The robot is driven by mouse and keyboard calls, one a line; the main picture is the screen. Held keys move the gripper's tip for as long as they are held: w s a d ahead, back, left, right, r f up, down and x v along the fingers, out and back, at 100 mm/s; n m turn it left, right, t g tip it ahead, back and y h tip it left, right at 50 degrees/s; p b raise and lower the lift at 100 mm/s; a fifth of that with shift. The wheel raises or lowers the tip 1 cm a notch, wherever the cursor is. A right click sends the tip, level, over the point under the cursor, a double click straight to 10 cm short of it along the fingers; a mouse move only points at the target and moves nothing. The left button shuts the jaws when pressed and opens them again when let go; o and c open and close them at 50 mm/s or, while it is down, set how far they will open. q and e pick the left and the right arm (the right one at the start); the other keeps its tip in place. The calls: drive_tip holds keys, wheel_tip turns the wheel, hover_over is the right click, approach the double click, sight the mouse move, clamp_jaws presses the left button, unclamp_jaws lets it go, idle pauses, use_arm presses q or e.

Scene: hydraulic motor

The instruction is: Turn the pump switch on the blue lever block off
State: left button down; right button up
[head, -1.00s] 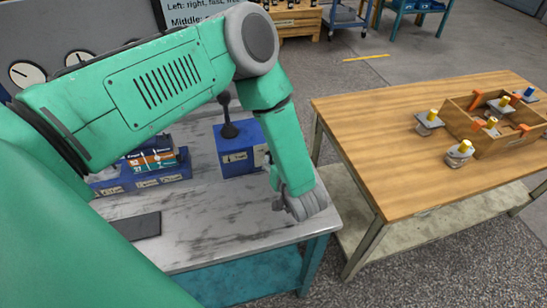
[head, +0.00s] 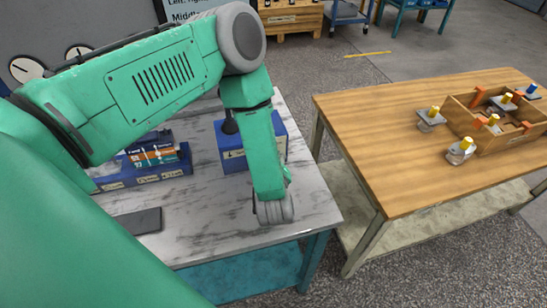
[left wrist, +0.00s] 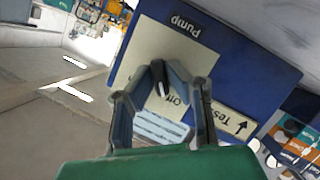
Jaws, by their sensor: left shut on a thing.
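The blue lever block (head: 234,150) stands on the marble-topped bench in the head view, partly hidden by my left arm. Its black lever shows only in part beside the arm. In the left wrist view the block's blue face (left wrist: 262,75) has a "Pump" label (left wrist: 186,27) and a pale plate with a black switch (left wrist: 161,82) carrying a white mark. Part of an "off" marking shows beside the switch. My left gripper (left wrist: 160,72) is shut on the switch, one finger on each side. The gripper's fingers are hidden in the head view. My right gripper is not in view.
A blue rack with small boxes (head: 150,178) stands left of the block. A dark flat plate (head: 140,221) lies near the bench's front. A wooden table (head: 370,130) at the right holds a wooden crate (head: 510,139) and several yellow-topped parts. A floor gap separates the tables.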

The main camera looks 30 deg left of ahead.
use_arm(q)
drive_tip(key=shift+s+f+n+t, duration=0.15)
drive_tip(key=shift+n+t, duration=0.15)
drive_tip(key=shift+n, duration=0.2)
idle(0.3)
drive_tip(key=c, duration=1.6)
unclamp_jaws()
